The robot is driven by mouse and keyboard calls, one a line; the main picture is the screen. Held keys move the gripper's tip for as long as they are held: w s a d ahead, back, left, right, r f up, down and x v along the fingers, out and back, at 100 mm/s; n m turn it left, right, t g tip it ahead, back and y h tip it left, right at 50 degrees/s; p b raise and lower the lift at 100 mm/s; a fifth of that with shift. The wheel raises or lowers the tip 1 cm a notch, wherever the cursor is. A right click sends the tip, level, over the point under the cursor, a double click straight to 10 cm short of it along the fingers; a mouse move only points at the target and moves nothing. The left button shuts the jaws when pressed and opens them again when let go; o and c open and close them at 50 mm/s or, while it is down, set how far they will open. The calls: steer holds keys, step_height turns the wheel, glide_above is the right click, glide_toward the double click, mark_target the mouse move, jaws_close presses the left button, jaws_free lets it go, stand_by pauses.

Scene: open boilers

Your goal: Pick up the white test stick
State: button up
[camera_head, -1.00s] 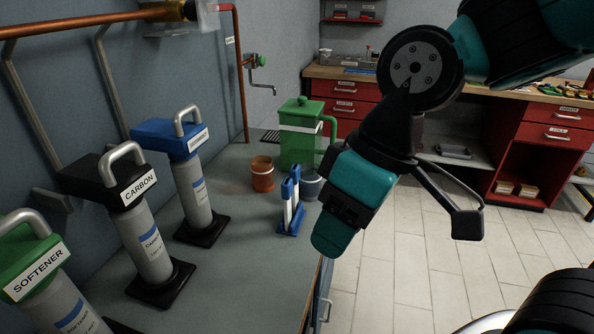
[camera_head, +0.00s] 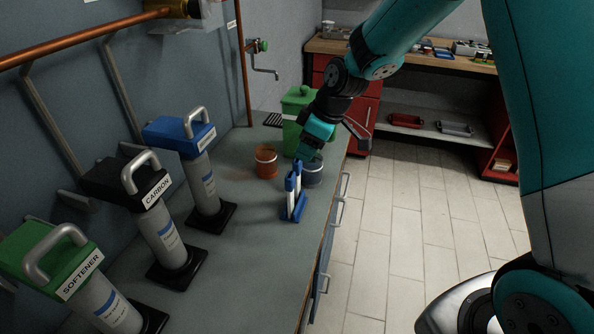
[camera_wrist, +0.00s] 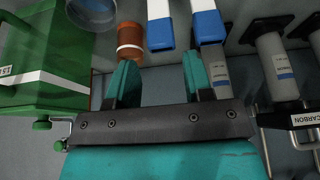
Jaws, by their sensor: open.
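Two white test sticks with blue ends stand side by side in a blue holder (camera_head: 292,214) on the grey counter. In the wrist view, one test stick (camera_wrist: 159,12) lies ahead of the gap between my fingers, and the other test stick (camera_wrist: 205,8) lies ahead of the right finger. My gripper (camera_wrist: 158,78) is open, with its two teal fingers apart and nothing between them. In the head view, my gripper (camera_head: 308,152) is just above and behind the sticks, close to the grey cup; its fingertips are hard to make out there.
An orange cup (camera_head: 265,162) and a grey cup (camera_head: 313,172) stand behind the holder. Filter cartridges labelled CARBON (camera_head: 165,240) and SOFTENER (camera_head: 105,305), plus a blue-topped cartridge (camera_head: 202,180), line the left. The counter's front right is clear.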

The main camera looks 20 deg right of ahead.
mark_target(295, 167)
steer(key=shift+p+x, duration=1.35)
steer(key=shift+x, duration=2.55)
steer(key=shift+s, duration=0.1)
steer(key=c, duration=0.7)
